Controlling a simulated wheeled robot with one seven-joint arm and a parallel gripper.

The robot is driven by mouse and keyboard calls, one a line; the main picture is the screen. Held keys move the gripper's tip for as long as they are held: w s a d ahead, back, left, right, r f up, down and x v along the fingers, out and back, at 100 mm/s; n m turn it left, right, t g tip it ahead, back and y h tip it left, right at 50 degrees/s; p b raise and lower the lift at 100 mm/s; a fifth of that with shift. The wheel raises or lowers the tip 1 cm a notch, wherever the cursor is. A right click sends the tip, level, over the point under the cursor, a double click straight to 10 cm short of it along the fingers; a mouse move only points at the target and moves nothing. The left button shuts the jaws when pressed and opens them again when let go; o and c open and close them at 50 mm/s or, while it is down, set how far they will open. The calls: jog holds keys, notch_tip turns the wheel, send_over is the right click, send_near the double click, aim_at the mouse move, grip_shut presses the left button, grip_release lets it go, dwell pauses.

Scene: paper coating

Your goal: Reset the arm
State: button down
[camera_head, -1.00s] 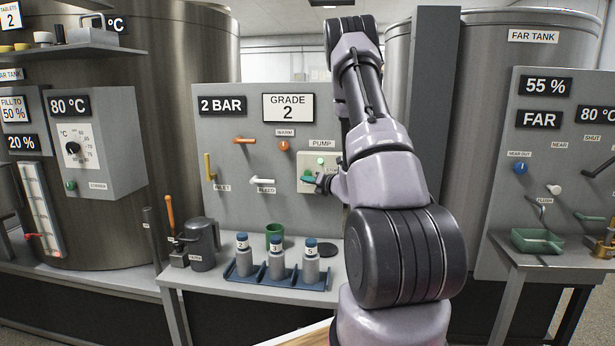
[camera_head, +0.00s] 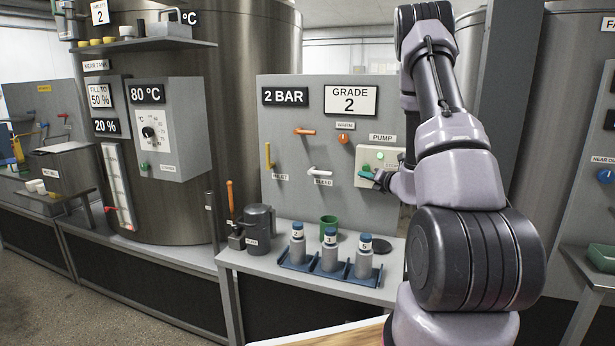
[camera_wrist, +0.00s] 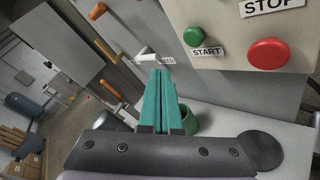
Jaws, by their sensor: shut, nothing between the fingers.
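My arm reaches up and over to the grey panel (camera_head: 330,215) in the head view. My gripper (camera_head: 366,175) is in front of the lower left of the pump box (camera_head: 370,155), its teal fingertips pointing left. In the wrist view, the teal fingers (camera_wrist: 164,72) are closed together with nothing between them. The green START button (camera_wrist: 193,36) is up and to the right of the fingertips, and the red STOP button (camera_wrist: 268,53) is farther right. The head view does not show whether the gripper touches the box.
Below the panel, a bench (camera_head: 255,262) holds a blue rack (camera_head: 300,267) with three bottles, a green cup (camera_head: 329,223) and a grey jug (camera_head: 260,222). A white lever (camera_head: 320,170) and an orange lever (camera_head: 305,131) stick out from the panel. The floor at left is clear.

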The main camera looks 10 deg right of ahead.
jog(key=s+a+r+n+g+y, duration=0.4)
jog(key=s+a+r+n, duration=0.2)
jog(key=a+r+n, duration=0.4)
jog(key=s+a+r+n+g+y, duration=0.45)
jog(key=s+a+r+n, duration=0.2)
jog(key=a, duration=0.45)
jog(key=s+a+r+n+g+h, duration=0.2)
jog(key=s+n, duration=0.4)
jog(key=s, duration=0.1)
jog(key=s+a+r+n+g+h, duration=0.1)
jog(key=s+a+r+n, duration=0.1)
jog(key=s+n, duration=0.45)
jog(key=s+d+r+n+t+h, duration=0.2)
jog(key=s+d+r+n+h, duration=0.1)
jog(key=s+d+n+h, duration=0.3)
jog(key=shift+s+d+n+t+h, duration=0.35)
jog(key=shift+s+d+n, duration=0.15)
jog(key=shift+s+n, duration=0.7)
jog(key=shift+r, duration=0.1)
